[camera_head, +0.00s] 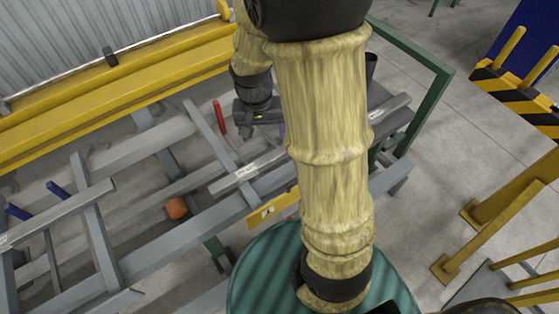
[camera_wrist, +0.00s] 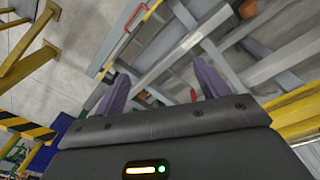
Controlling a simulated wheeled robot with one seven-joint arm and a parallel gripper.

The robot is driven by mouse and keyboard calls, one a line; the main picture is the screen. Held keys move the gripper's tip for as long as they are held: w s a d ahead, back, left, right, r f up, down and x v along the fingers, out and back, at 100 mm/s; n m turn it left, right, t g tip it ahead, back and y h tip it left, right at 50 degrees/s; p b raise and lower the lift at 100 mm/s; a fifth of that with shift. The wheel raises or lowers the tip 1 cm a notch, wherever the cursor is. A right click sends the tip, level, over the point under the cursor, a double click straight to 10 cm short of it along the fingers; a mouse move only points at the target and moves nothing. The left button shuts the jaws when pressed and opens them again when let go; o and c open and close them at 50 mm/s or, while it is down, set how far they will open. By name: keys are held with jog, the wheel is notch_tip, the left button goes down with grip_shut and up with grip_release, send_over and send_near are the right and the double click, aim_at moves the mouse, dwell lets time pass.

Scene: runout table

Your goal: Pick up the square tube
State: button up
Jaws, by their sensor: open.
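The square tube (camera_head: 232,182) is a long grey bar with a pale label, lying across the runout table's rails. In the head view my arm hides its middle, and a grey length shows again on the arm's right. My gripper (camera_head: 247,128) is behind the tube's near part in that view and apart from it. In the wrist view my gripper (camera_wrist: 162,86) is open, with two purple fingers and nothing between them. A grey bar that looks like the tube (camera_wrist: 186,52) runs diagonally beyond the fingertips.
Another grey bar (camera_head: 58,214) lies at the left near blue pegs. A red peg (camera_head: 219,117) stands near my gripper. An orange block (camera_head: 176,208) sits among the rails. A yellow beam (camera_head: 130,88) runs along the back. Striped yellow-black barriers (camera_head: 515,97) stand right.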

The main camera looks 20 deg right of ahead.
jog(key=w+f+m+g+h+b, duration=0.25)
jog(key=w+f+m+b, duration=0.3)
jog(key=f, duration=0.35)
jog(key=w+f+m+g+h+b, duration=0.1)
jog(key=w+f+m+h+b, duration=0.25)
jog(key=w+f+b, duration=0.5)
jog(key=w+a+f+m+h+b, duration=0.5)
jog(key=a+f+m+h, duration=0.1)
jog(key=f, duration=0.3)
jog(key=shift+a+f+m+b, duration=0.25)
jog(key=shift+a+m+b, duration=0.15)
jog(key=shift+a+m, duration=0.15)
jog(key=shift+s+t, duration=0.1)
jog(key=shift+t, duration=0.15)
jog(key=b, duration=0.1)
send_near(279, 154)
jog(key=w+x, duration=0.1)
jog(key=x, duration=0.2)
jog(key=shift+w+f, duration=0.2)
